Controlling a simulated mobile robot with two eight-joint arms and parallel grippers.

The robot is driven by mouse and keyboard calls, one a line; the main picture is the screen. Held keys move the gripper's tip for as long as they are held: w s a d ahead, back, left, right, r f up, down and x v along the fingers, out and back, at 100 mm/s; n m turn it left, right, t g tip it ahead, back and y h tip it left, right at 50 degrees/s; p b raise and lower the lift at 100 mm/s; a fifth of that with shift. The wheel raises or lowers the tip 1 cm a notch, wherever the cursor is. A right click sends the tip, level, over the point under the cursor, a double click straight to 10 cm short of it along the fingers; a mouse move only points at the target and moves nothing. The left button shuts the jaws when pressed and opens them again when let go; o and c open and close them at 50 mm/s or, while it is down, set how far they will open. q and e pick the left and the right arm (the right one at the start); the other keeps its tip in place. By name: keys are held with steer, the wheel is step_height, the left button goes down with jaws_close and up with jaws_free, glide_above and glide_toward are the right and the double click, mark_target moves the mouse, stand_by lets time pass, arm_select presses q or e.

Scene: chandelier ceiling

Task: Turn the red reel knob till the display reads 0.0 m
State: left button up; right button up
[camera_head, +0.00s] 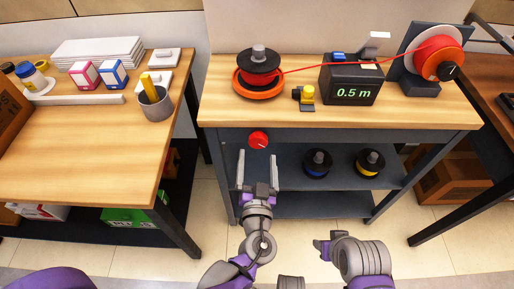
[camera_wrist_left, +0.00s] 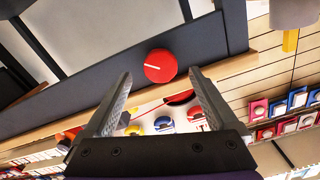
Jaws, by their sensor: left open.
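The red reel knob (camera_head: 258,139) sits on the dark front edge of the middle bench, below its wooden top. A white line marks its face, also in the left wrist view (camera_wrist_left: 160,66). My left gripper (camera_head: 257,155) is open and empty in front of the knob; in the left wrist view the knob appears just beyond and between its fingertips (camera_wrist_left: 159,77), apart from them. The display (camera_head: 353,94) on a black box reads 0.5 m. A red line runs from the left red spool (camera_head: 258,68) past the box to the right reel (camera_head: 435,57). My right arm's end (camera_head: 324,246) is low, its fingers unclear.
A yellow-and-black fitting (camera_head: 305,95) stands on the bench top. Blue (camera_head: 317,162) and yellow (camera_head: 370,161) spools sit on the shelf below. A left table (camera_head: 80,140) bears a grey cup (camera_head: 155,104), boxes and papers.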

mark_target(256, 144)
arm_select(q)
steer(key=shift+w, duration=2.15)
steer(key=c, duration=1.4)
steer(key=shift+o, duration=0.2)
steer(key=shift+m, duration=0.3)
steer(key=m, duration=0.4)
steer(key=shift+a+r, duration=0.1)
steer(key=shift+a, duration=0.05)
steer(key=m, duration=0.4)
steer(key=shift+m, duration=0.4)
steer(key=m, duration=0.4)
steer(key=shift+r+m+p, duration=0.15)
steer(key=shift+m+p, duration=0.15)
steer(key=shift+p, duration=0.05)
steer(key=shift+m, duration=2.1)
